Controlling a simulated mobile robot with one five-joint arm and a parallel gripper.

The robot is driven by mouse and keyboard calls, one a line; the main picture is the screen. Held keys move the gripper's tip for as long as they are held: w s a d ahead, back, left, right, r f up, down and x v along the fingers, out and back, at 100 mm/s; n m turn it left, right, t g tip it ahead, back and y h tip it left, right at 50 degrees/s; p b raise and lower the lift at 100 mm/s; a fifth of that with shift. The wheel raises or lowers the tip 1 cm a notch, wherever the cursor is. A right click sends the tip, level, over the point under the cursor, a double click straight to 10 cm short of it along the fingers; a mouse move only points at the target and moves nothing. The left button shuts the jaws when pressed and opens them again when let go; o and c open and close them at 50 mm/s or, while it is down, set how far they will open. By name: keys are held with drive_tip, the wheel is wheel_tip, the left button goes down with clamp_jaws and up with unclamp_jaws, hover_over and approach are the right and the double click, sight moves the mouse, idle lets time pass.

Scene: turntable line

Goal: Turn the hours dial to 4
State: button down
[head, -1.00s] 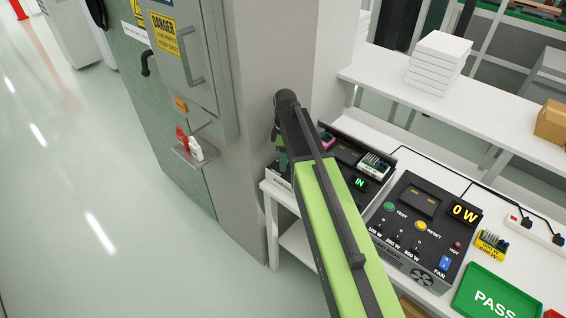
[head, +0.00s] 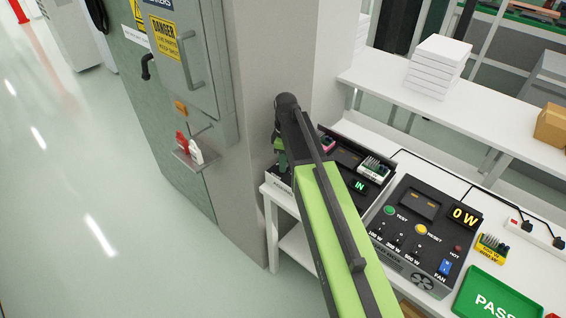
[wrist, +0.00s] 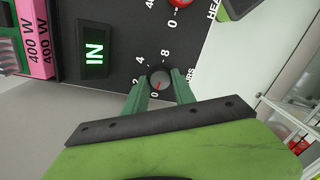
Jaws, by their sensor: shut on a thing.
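The hours dial (wrist: 160,76) is a small round grey knob with a red mark, on a dark panel (wrist: 112,62) in the wrist view. The numbers 0, 2, 4 and 8 show around it, and its red mark points at or close to 0. My gripper (wrist: 161,79) has its two green fingers on either side of the knob, shut on it. The label beside the dial is partly hidden by a finger, with only its last letters showing. In the head view, my arm hides the dial.
A second dial (wrist: 181,4), red, is cut off at the wrist view's top edge. A lit IN display (wrist: 95,51) and a pink 400 W block (wrist: 34,25) are nearby. In the head view, a test box (head: 418,235) and green PASS tray (head: 497,296) stand to the right.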

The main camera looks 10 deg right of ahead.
drive_tip(key=m, duration=0.6)
drive_tip(key=shift+s, duration=0.2)
drive_tip(key=m, duration=0.5)
drive_tip(key=shift+d+m, duration=0.1)
drive_tip(key=shift+m, duration=0.3)
drive_tip(key=m, duration=0.5)
drive_tip(key=shift+t, duration=0.4)
drive_tip(key=m, duration=0.5)
drive_tip(key=shift+s, duration=0.1)
drive_tip(key=shift+m, duration=0.4)
drive_tip(key=c, duration=1)
unclamp_jaws()
drive_tip(key=shift+c, duration=0.2)
